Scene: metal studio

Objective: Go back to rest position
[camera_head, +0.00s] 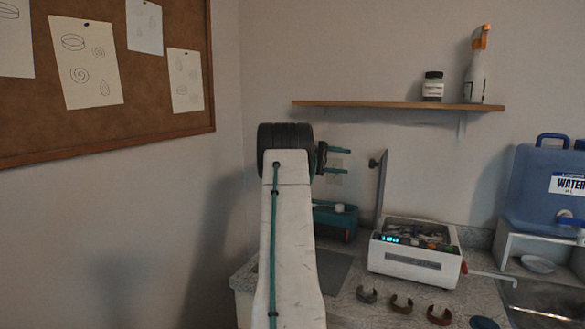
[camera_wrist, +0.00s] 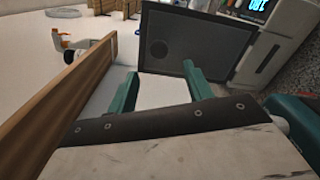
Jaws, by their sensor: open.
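My arm stands raised in the middle of the head view, its white link in front of the counter. My gripper (camera_head: 348,161) points right, with its two green fingers apart and nothing seen between them. It is below the wooden shelf and above the teal device on the counter. In the wrist view my gripper (camera_wrist: 160,90) also shows its green fingers spread wide, with the dark raised lid (camera_wrist: 180,45) of the white machine beyond them.
A wooden shelf (camera_head: 390,104) holds a spray bottle (camera_head: 478,68) and a small jar (camera_head: 433,87). The white machine (camera_head: 415,252) with a display, a teal device (camera_head: 338,218), several curved pieces (camera_head: 402,303) and a blue water container (camera_head: 545,190) are at the counter. A corkboard (camera_head: 150,120) hangs left.

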